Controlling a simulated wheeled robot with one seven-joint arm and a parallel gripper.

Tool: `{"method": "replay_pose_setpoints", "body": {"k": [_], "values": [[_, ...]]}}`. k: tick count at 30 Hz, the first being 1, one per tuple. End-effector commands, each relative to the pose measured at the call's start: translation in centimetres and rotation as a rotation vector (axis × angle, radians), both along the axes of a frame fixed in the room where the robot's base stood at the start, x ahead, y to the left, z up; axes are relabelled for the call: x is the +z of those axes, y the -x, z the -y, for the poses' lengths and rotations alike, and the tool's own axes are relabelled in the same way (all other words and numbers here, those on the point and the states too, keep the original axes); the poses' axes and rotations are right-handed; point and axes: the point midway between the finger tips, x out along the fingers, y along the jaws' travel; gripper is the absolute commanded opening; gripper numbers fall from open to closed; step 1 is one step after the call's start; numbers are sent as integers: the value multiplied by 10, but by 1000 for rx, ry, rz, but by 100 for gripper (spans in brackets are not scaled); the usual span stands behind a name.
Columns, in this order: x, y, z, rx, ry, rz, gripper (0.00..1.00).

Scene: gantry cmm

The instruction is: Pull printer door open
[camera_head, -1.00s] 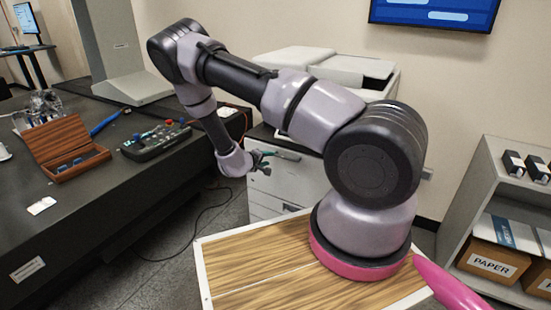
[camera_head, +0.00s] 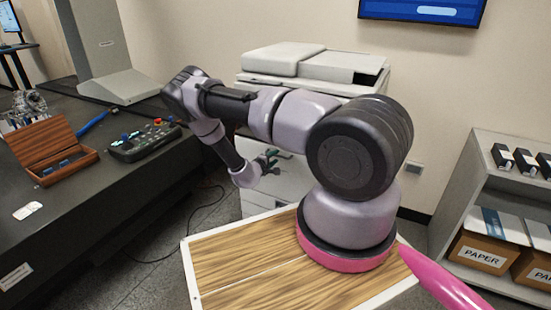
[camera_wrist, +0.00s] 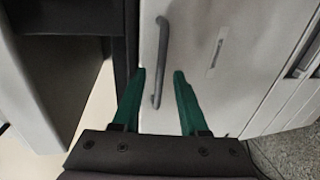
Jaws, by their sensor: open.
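The printer (camera_head: 300,65) stands against the back wall, white with a dark band, partly hidden behind my arm. Its white door (camera_wrist: 200,50) fills the middle of the wrist view and looks shut. A grey bar handle (camera_wrist: 161,62) runs along the door. My gripper (camera_wrist: 160,75) is open, with two green fingers pointing at the door. The handle's lower end shows between the fingertips, nearer the left one. I cannot tell whether the fingers touch it. In the head view my gripper (camera_head: 268,160) is at the printer's front.
A dark table (camera_head: 80,210) on the left holds a control box (camera_head: 145,141) and an open wooden box (camera_head: 50,150). A shelf (camera_head: 465,200) with paper cartons stands at right. A cable lies on the floor between table and printer.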

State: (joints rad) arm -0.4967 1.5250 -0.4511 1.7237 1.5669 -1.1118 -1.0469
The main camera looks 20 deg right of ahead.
Motion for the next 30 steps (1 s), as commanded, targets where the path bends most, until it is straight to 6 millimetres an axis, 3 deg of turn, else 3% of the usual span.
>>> {"method": "replay_pose_setpoints", "body": {"k": [12,13,16,30], "values": [[-3,-7,9,0,0,0,43],[-3,-7,9,0,0,0,39],[-2,-7,9,0,0,0,1],[-2,-7,9,0,-1,1,0]]}}
